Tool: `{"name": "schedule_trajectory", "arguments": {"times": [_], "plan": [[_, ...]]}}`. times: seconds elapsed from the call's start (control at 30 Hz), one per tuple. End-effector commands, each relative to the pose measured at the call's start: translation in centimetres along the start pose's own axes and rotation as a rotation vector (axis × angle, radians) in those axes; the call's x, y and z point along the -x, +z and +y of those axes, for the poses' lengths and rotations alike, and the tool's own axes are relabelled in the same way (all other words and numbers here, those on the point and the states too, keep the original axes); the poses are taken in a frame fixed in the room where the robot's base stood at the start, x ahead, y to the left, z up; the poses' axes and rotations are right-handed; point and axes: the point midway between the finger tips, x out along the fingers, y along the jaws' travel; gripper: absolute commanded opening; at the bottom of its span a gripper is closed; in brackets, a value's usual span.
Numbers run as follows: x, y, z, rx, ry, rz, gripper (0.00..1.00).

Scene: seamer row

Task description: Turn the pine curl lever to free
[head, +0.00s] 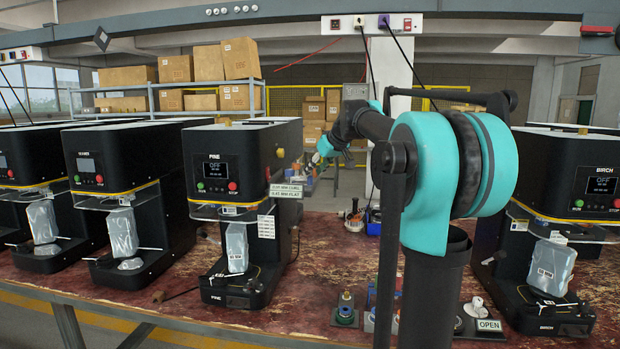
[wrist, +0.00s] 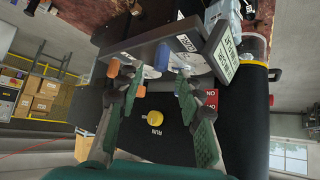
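The pine machine (head: 243,150) stands left of centre in the head view, its screen reading OFF. A white two-line curl and flat label (head: 285,191) is on its right side. My gripper (head: 318,158) is beside that side, small in this view. In the wrist view my gripper (wrist: 162,78) is open, its two green fingers apart, facing the machine's side. Pale round discs (wrist: 150,72) show between and behind the fingertips. An orange knob (wrist: 113,68) is beside the left finger. I cannot tell which part is the curl lever or whether a finger touches it; the fingers partly hide this area.
Similar machines stand left, and the birch machine (head: 560,190) stands right. Small pots (head: 345,310) and an OPEN sign (head: 488,325) are at the bench's front.

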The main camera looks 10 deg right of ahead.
Motion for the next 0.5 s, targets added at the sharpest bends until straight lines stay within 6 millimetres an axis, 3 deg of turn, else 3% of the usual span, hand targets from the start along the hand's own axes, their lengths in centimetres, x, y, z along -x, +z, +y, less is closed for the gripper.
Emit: {"name": "schedule_trajectory", "arguments": {"times": [0.2,0.5], "plan": [[-3.1,0.0,-0.1,0.000,-0.001,0.000,0.37],[-4.2,0.0,0.0,0.000,0.000,-0.001,0.37]]}}
